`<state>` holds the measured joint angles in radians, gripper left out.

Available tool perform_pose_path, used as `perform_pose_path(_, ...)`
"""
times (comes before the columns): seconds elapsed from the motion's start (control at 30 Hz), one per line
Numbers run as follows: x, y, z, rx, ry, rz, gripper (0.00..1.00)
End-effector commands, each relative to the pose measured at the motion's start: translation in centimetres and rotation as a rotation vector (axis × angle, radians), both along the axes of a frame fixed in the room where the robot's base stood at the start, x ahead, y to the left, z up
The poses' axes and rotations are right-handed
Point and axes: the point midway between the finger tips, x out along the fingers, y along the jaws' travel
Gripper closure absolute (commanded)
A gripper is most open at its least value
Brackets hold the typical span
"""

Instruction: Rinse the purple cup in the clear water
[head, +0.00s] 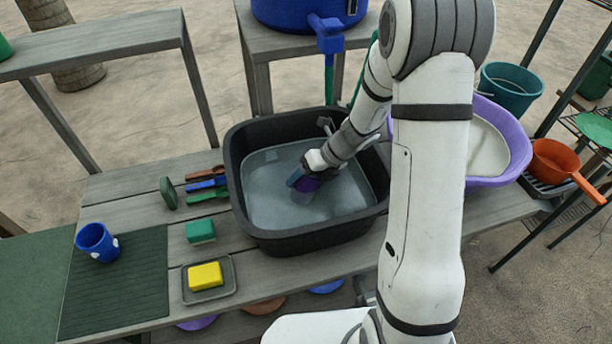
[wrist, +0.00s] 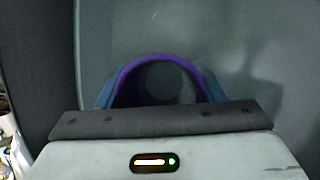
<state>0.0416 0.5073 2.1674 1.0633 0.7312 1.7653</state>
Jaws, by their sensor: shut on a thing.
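The purple cup (head: 305,192) is in my gripper (head: 308,177), over the black basin (head: 249,221) on the slatted bench. The basin holds grey-green water (head: 268,189). The cup's lower part looks to be under the water. In the wrist view the purple rim of the cup (wrist: 160,58) shows between the blue fingers of my gripper (wrist: 161,88), which are shut on it. The near side of the cup is hidden behind my gripper body. A purple basin (head: 518,150) with cloudy pale water stands to the right, partly behind my arm.
A yellow sponge (head: 206,276) on a tray, a green sponge (head: 200,231) and several brushes lie left of the basin. An orange dipper (head: 560,163) is at far right.

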Motion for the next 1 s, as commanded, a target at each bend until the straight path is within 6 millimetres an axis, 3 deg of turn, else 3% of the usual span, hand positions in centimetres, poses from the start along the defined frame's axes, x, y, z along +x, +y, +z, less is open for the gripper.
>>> perform_pose_path(0.37, 0.1, -0.2, 0.3, 0.0, -0.001, 0.001, 0.61)
perform_pose_path(1.0, 0.1, -0.3, 6.7, 0.0, -0.001, 0.001, 0.61)
